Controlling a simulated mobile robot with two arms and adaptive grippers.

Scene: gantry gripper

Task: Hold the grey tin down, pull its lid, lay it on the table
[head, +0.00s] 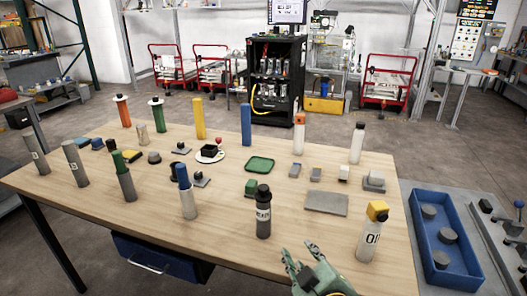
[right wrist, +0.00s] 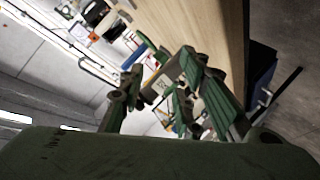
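Several upright cylinders stand on the wooden table (head: 225,150); I cannot tell for certain which one is the grey tin. Candidates are a dark grey cylinder with a black top and white label (head: 263,222), a grey one with a blue top (head: 188,204), a grey one with a green top (head: 127,187), and a plain grey one (head: 76,165). My right gripper (head: 302,256) is at the table's front edge, right of and nearer than the black-topped cylinder, apart from it. In the right wrist view its green fingers (right wrist: 165,88) are spread, with nothing visibly held. My left gripper is out of view.
A white cylinder with a yellow cap (head: 371,235) stands right of my right gripper. A flat grey plate (head: 326,204), a green tray (head: 260,164) and small blocks lie beyond. A blue bin (head: 416,222) is at the right. Bare wood lies along the front left.

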